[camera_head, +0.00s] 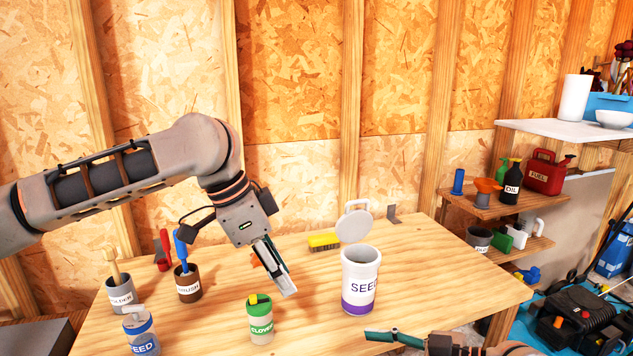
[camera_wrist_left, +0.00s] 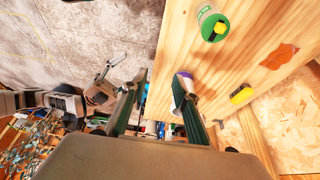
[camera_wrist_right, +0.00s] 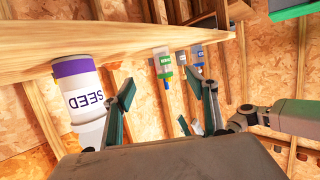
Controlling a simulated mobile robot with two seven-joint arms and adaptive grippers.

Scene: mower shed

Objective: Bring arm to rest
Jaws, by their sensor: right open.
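My left gripper (camera_head: 275,268) hangs above the middle of the wooden table, fingers pointing down, left of the white and purple SEED canister (camera_head: 360,285). In the left wrist view its two fingers (camera_wrist_left: 163,92) stand apart with nothing between them. My right gripper (camera_head: 396,340) is at the table's front edge, low in the head view and partly cut off. In the right wrist view its fingers (camera_wrist_right: 163,100) are spread and empty, with the SEED canister (camera_wrist_right: 80,95) to their left. The canister's round lid (camera_head: 354,222) shows raised above its rim.
A green CLOVER can (camera_head: 261,325), a blue and white bottle (camera_head: 141,335), and grey (camera_head: 121,294) and brown (camera_head: 188,287) tool cups stand on the table (camera_head: 425,260). A yellow brush (camera_head: 323,241) lies behind. Shelves (camera_head: 500,218) with a red fuel can (camera_head: 545,172) are at right.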

